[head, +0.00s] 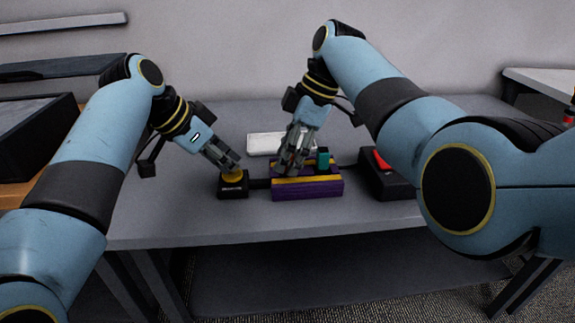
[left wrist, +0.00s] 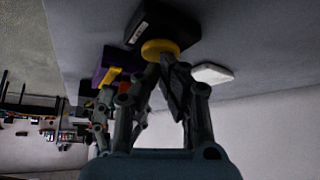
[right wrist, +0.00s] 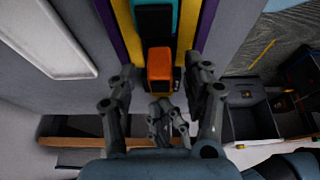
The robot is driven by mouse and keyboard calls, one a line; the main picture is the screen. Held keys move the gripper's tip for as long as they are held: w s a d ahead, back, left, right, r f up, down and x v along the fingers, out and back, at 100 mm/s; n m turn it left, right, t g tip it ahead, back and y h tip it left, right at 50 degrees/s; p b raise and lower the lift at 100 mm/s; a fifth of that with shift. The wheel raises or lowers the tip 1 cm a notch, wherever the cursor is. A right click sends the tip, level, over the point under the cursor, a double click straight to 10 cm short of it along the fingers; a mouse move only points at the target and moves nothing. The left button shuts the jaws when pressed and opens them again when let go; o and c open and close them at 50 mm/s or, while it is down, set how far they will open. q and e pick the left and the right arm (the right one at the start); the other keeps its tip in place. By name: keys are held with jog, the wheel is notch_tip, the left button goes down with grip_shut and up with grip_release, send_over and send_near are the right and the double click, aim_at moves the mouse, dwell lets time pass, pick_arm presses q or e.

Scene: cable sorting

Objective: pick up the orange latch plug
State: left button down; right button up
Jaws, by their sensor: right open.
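The orange latch plug (right wrist: 159,64) shows in the right wrist view, in line with a black and a teal piece on the purple and yellow block (right wrist: 126,28). My right gripper (right wrist: 165,82) is open, with its fingers spread on either side of the plug's near end. I cannot tell whether they touch it. In the head view my right gripper (head: 292,168) is over the block (head: 307,191) and hides the plug. My left gripper (head: 233,165) looks shut, its tips at the yellow round top (left wrist: 160,48) of a small black box (head: 232,190); contact is unclear.
A white tray (head: 262,143) lies behind the block. A black box with a red top part (head: 381,160) stands to the right, near my right arm. A dark bin (head: 38,130) is at the far left. The table front is clear.

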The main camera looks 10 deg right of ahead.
pick_arm(q)
jog(key=shift+f, duration=0.1)
pick_arm(e)
grip_shut()
notch_tip(320, 180, up, 10)
jog(key=shift+r, duration=0.1)
dwell(0.5)
pick_arm(q)
notch_tip(320, 180, up, 9)
dwell(1.4)
